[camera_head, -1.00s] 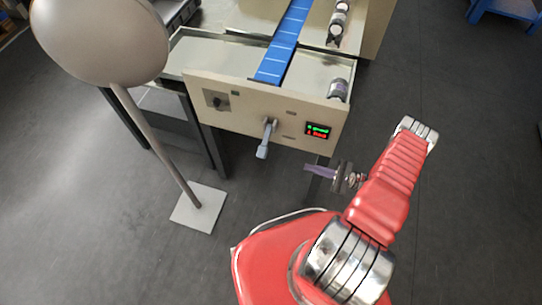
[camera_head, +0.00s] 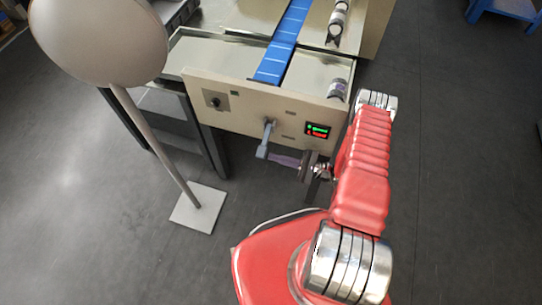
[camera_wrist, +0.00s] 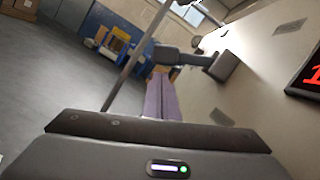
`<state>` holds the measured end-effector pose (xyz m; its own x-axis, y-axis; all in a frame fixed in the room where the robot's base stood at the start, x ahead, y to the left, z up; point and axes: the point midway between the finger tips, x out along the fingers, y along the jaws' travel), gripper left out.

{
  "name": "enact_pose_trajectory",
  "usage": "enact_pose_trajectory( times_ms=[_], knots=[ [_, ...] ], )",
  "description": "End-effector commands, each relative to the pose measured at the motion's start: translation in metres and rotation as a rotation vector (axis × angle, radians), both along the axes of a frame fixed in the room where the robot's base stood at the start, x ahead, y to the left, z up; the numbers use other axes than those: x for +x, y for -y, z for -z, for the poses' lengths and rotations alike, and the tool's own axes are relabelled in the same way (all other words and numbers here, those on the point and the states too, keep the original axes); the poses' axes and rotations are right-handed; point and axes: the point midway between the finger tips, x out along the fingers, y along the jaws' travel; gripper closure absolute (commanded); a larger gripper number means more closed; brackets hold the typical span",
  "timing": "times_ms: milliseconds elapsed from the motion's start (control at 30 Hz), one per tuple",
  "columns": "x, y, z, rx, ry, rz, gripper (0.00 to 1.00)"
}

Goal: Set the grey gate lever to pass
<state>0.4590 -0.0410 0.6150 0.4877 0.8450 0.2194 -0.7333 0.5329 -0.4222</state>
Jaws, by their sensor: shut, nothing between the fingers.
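The grey gate lever (camera_head: 263,145) is on the front panel (camera_head: 232,113) of the machine. In the head view its handle hangs downward and a little left from its pivot. In the wrist view the lever (camera_wrist: 183,57) shows just beyond the fingertips, its arm running left from the pivot block at the panel. My gripper (camera_head: 273,159) is shut and empty, with its purple fingers close to the lever's lower end, on its right in the head view. The fingers also show in the wrist view (camera_wrist: 163,85). I cannot tell whether they touch the lever.
A small display (camera_head: 317,130) with green and red text is right of the lever. A dark knob (camera_head: 216,102) is on the panel's left. A blue belt (camera_head: 281,48) runs above. A round-headed stand (camera_head: 158,145) is at the left. Floor before the panel is clear.

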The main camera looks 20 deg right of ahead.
Motion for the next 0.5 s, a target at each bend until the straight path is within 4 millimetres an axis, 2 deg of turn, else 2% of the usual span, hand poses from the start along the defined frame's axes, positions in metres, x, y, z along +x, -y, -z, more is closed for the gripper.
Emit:
enact_pose_trajectory(
  times_ms=[200,500],
  knots=[
    [0.010,-0.018,-0.005,0.000,0.000,-0.002,1.00],
    [0.012,-0.021,-0.006,0.000,0.000,-0.001,1.00]
  ],
)
